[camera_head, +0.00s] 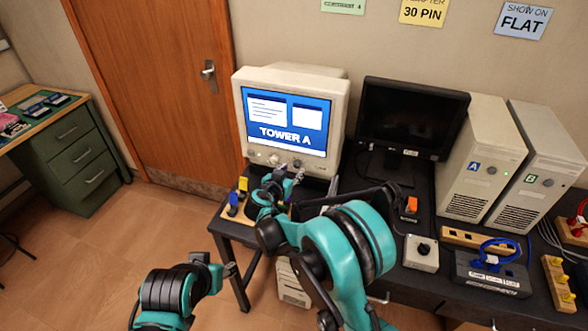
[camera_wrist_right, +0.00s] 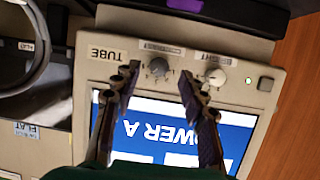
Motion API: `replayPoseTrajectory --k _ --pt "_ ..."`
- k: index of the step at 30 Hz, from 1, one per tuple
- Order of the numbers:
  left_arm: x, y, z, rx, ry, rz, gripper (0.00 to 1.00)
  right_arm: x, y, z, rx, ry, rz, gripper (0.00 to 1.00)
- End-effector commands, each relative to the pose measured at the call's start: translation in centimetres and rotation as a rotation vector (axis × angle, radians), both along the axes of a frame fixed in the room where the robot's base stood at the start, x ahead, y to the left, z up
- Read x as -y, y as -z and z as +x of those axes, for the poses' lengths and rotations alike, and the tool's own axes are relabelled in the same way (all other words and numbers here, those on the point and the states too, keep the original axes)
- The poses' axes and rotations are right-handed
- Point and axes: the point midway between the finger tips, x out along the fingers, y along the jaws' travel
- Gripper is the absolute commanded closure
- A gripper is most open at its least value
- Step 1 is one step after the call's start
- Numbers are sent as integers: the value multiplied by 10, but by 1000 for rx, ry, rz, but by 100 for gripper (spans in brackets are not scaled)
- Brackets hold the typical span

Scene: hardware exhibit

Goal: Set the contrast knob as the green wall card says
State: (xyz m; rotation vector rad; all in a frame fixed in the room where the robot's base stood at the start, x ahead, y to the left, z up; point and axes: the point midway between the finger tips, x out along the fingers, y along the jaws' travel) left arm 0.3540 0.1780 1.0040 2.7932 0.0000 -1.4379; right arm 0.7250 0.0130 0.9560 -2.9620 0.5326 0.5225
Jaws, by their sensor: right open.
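The green wall card (camera_head: 343,5) is cut off by the top edge; its visible line seems to read "CONTRAST 4". The beige monitor (camera_head: 339,110) shows "TOWER A", with knobs below its screen. In the wrist view, which is upside down, a grey knob (camera_wrist_right: 158,68) sits under a small label that looks like "CONTRAST". A second, paler knob (camera_wrist_right: 216,76) is beside it. My right gripper (camera_wrist_right: 158,82) is open, its fingers on either side of the grey knob; contact cannot be told. It also shows in the head view (camera_head: 284,178). My left gripper (camera_head: 229,270) is low, away from the monitor; its jaws are unclear.
A black monitor (camera_head: 410,115) and two towers (camera_head: 482,160) stand to the right. A small box with a black knob (camera_head: 421,253) and a blue cable (camera_head: 494,254) lie on the dark desk. A yellow card (camera_head: 423,12) and a blue card (camera_head: 523,20) hang above. A door (camera_head: 150,70) is at left.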

Motion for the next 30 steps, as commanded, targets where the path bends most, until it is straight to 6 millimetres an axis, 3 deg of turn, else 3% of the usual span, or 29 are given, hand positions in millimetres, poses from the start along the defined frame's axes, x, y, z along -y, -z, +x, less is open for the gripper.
replayPoseTrajectory --k 6,12,30 --pt "0 0 0 0 0 0 57 -18 -17 -44 0 -4 0 57" --pt "0 0 0 0 0 0 57 -26 -28 -71 0 -1 -1 57" --pt "0 0 0 0 0 0 57 -29 -31 -79 0 0 0 57"
